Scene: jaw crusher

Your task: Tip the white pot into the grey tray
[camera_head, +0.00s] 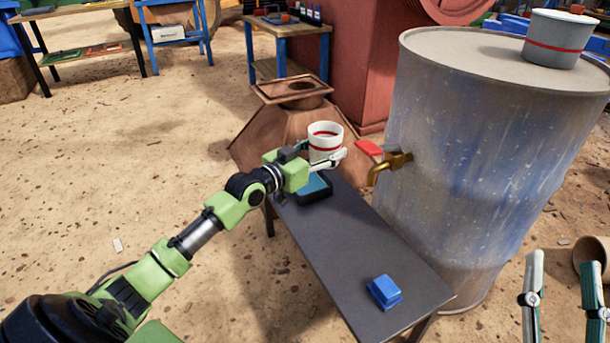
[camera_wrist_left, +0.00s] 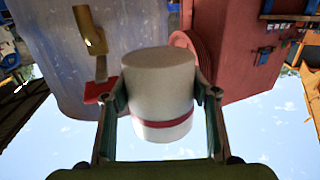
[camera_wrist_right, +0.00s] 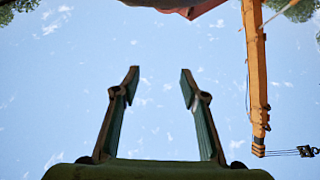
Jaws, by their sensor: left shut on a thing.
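The white pot (camera_head: 324,145) with a red band is upright and held above the far end of the dark bench (camera_head: 345,245). My left gripper (camera_head: 327,160) is shut on the pot; the left wrist view shows a finger on each side of the pot (camera_wrist_left: 160,85). Just below it on the bench is a dark, shallow tray-like thing (camera_head: 318,190) with a teal inside, partly hidden by my gripper; I cannot tell whether it is the grey tray. My right gripper (camera_head: 562,265) is open and empty at the lower right, and its fingers also show apart in the right wrist view (camera_wrist_right: 158,80).
A large drum (camera_head: 480,170) with a brass tap (camera_head: 388,168) and red handle (camera_head: 369,147) stands close right of the pot. A grey pot (camera_head: 552,48) sits on the drum. A blue block (camera_head: 384,292) lies on the bench's near end. A rusty hopper (camera_head: 262,135) stands behind.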

